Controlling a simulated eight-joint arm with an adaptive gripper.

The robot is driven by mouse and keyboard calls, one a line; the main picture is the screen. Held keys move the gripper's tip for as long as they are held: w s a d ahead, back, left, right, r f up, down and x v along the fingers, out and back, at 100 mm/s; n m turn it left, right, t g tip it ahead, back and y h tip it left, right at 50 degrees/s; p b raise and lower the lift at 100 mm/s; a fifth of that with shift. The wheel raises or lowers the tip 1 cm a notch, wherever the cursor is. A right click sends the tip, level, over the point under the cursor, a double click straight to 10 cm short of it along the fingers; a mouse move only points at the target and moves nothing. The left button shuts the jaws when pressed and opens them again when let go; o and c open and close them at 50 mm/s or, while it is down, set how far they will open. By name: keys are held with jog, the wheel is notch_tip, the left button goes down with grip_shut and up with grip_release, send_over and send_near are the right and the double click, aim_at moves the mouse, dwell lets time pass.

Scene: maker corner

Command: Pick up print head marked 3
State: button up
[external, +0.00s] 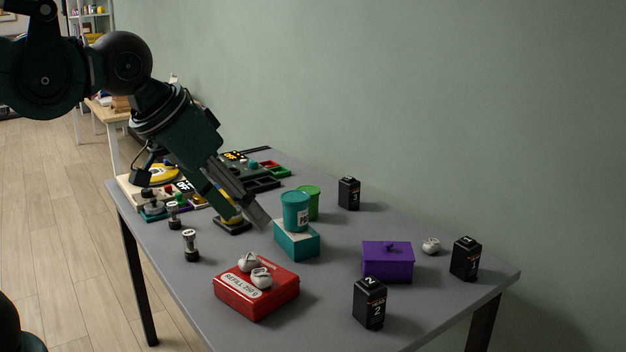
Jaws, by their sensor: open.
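Several black block-shaped print heads with small labels stand upright on the grey table (330,325). The one at the back, near the wall (349,194), seems to carry a 3, but its mark is small. Another print head marked 1 (466,259) stands at the right end, and one marked 2 (370,303) stands at the front right. My gripper (250,213) is open and points down to the right, left of the teal jar and apart from the back print head. I see nothing held in it.
A teal jar (296,211) stands on a teal box (296,240), with a green jar (313,202) behind, between my gripper and the back print head. A red box (256,290) bears two small whitish objects. A purple lidded box (387,262) stands at right.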

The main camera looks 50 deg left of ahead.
jog(key=w+a+r+n+g+p, duration=0.1)
jog(key=w+a+r+n+p, duration=0.15)
jog(key=w, duration=0.45)
jog(key=w+a+r+n+g+p, duration=0.1)
jog(key=w+a+r+n, duration=0.2)
jog(key=w, duration=0.5)
jog(key=n+g+p, duration=0.5)
jog(key=n+p, duration=0.3)
jog(key=n, duration=0.4)
send_over(350, 181)
notch_tip(350, 181, down, 18)
jog(key=shift+d+f, duration=0.1)
jog(key=shift+d, duration=0.05)
jog(key=shift+w+a+f, duration=0.15)
jog(key=shift+a+f, duration=0.05)
jog(key=shift+f, duration=0.2)
jog(key=shift+f, duration=0.1)
jog(key=shift+f, duration=1.15)
